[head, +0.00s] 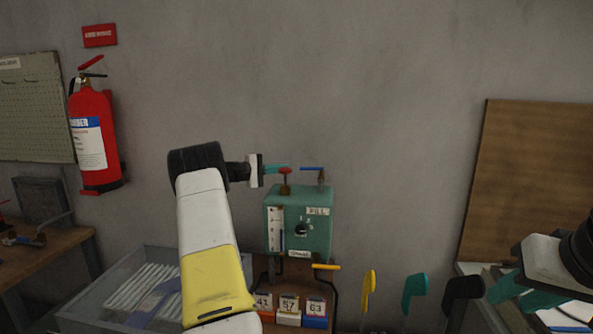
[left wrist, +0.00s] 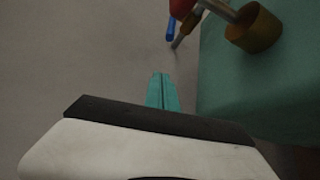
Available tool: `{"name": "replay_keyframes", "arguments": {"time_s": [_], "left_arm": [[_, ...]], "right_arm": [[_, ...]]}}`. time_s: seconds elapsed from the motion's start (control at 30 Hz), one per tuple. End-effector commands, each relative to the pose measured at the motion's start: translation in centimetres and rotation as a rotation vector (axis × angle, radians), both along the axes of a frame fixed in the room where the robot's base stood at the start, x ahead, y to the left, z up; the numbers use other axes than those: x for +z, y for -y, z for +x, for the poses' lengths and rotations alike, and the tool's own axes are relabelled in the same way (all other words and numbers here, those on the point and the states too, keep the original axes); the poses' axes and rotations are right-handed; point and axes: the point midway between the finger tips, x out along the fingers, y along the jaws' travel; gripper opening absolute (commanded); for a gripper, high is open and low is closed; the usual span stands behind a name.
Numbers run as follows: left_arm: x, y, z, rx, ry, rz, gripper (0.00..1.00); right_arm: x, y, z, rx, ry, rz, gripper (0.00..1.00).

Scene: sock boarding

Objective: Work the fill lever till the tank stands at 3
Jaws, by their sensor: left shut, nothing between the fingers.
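The teal tank box (head: 318,235) stands by the wall with a gauge strip (head: 276,228) on its front; blue shows in the gauge, but its reading is too small to tell. A FILL label (head: 317,211) sits at the upper right, below a blue lever (head: 312,168). A red-topped valve (head: 285,171) stands at the top left. My left gripper (head: 277,168) is shut and empty beside the red top; contact cannot be told. In the left wrist view its fingers (left wrist: 163,92) are together, left of the tank (left wrist: 265,85). My right gripper (head: 515,293) is open and empty at the right.
A yellow handle (head: 326,267) juts out below the tank. Numbered boxes (head: 289,304) stand beneath it. A grey bin (head: 90,309) is at the lower left. Yellow, teal and black upright shapes (head: 413,290) stand right of the boxes. A red extinguisher (head: 93,140) hangs on the wall.

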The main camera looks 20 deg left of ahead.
Motion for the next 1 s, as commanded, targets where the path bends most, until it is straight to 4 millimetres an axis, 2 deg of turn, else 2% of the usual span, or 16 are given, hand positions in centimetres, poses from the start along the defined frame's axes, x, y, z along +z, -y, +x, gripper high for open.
{"name": "replay_keyframes", "arguments": {"time_s": [0.1,0.2,0.53,1.0], "left_arm": [[-0.3,1.6,1.9,-0.003,-0.001,0.001,0.00],[-0.2,2.6,3.0,-0.001,0.000,0.001,0.00],[0.5,4.2,0.0,0.000,0.000,0.001,0.00],[0.5,4.5,-0.4,0.001,0.000,0.002,0.00]], "right_arm": [[0.0,0.0,0.0,0.000,0.000,0.000,0.33],[0.0,0.0,0.0,0.000,0.000,0.000,0.33],[0.0,0.0,0.0,0.000,0.000,0.000,0.33],[0.0,0.0,0.0,0.000,0.000,0.000,0.33]]}}
